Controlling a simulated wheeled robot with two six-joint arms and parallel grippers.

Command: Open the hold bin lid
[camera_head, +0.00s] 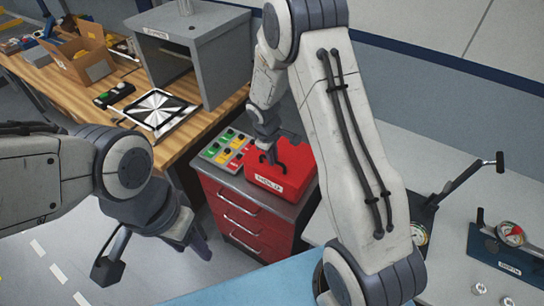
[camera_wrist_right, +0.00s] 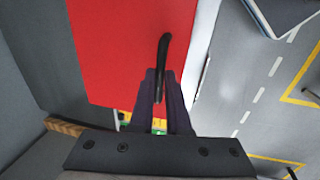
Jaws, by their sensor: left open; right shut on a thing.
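The red hold bin (camera_head: 290,170) with a white label (camera_head: 269,184) stands on a grey cabinet with red drawers. Its lid looks down on the bin, though my right arm hides part of it. My right gripper (camera_head: 270,152) is at the lid's left side, shut on the dark lid handle. In the right wrist view, the black handle (camera_wrist_right: 163,52) stands between the fingertips (camera_wrist_right: 160,78) against the red lid (camera_wrist_right: 115,50). My left gripper (camera_head: 152,258) is open and empty, left of the cabinet and well apart from the bin.
A panel of coloured buttons (camera_head: 226,150) sits left of the bin. A wooden bench (camera_head: 65,92) with a cardboard box (camera_head: 82,58) and a grey cabinet (camera_head: 205,60) stands behind. A gauge fixture (camera_head: 505,250) stands on the right-hand table.

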